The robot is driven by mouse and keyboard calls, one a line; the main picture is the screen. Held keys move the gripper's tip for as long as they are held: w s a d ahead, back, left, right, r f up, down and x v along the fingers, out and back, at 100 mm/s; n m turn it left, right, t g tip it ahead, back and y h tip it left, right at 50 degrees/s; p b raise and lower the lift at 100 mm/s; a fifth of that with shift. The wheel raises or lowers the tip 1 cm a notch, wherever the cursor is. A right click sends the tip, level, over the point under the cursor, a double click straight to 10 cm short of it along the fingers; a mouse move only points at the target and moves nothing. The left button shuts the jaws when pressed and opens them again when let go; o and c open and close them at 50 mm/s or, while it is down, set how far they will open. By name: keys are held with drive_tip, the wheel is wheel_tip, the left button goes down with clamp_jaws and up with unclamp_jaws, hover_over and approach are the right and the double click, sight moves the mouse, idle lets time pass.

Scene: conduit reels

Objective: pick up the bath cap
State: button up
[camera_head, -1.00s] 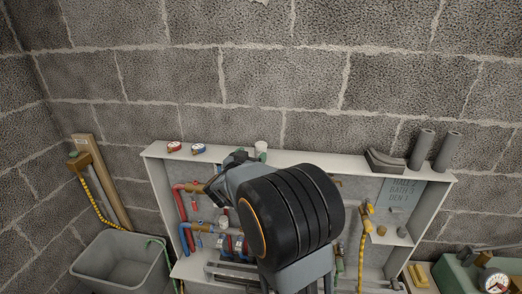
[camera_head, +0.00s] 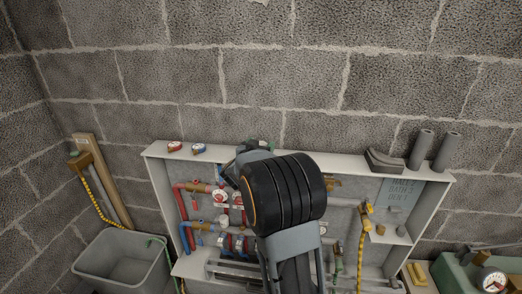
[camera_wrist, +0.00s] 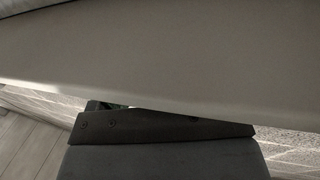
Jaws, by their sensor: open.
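My gripper (camera_head: 254,146) is at the top ledge of the white cabinet, mostly hidden behind my own arm in the head view. One dark finger (camera_wrist: 160,127) shows in the wrist view. The jaws are open. A large pale surface (camera_wrist: 160,55) fills the top of the wrist view, very close; I cannot tell what it is. I cannot pick out the bath cap for sure. A small white cylinder that stood on the ledge earlier is not visible now, where my gripper is. A sign (camera_head: 398,192) in the cabinet carries lettering that includes "BATH".
The white cabinet (camera_head: 330,158) holds red and blue pipes. A red-marked round piece (camera_head: 174,147) and a blue-marked one (camera_head: 199,149) lie on its ledge at left. Grey tubes (camera_head: 447,151) stand at right. A grey bin (camera_head: 118,262) is at lower left. The block wall stands close behind.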

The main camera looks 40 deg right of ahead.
drive_tip(key=c, duration=1)
